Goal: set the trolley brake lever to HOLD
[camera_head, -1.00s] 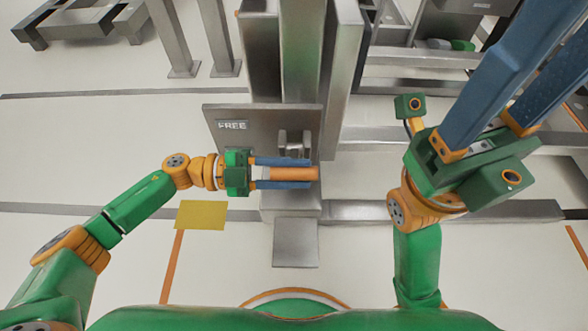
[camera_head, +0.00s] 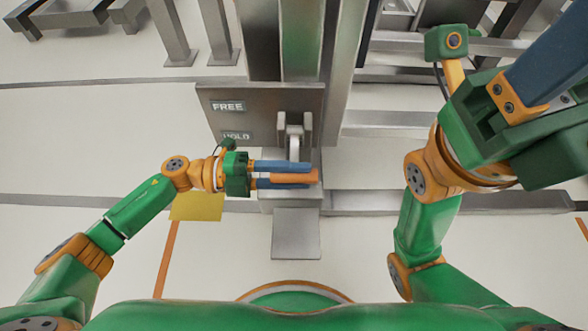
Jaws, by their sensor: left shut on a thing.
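The brake lever has an orange handle (camera_head: 306,177) and a grey pivot bracket (camera_head: 294,132) on a grey metal plate (camera_head: 262,100). The plate carries a FREE label (camera_head: 228,106) and, below it, a HOLD label (camera_head: 237,136) partly covered by my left gripper's wrist. The handle lies below the level of the HOLD label in the picture. My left gripper (camera_head: 284,174) comes from the left, its blue fingers shut on the orange handle. My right gripper (camera_head: 548,65) is raised at the upper right; its fingertips are out of view.
Grey metal posts (camera_head: 342,70) rise behind the plate. A grey pedal-like plate (camera_head: 296,233) sits below the lever. Grey rails (camera_head: 400,202) run to the right. A yellow patch (camera_head: 197,207) lies on the pale floor, partly under my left wrist.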

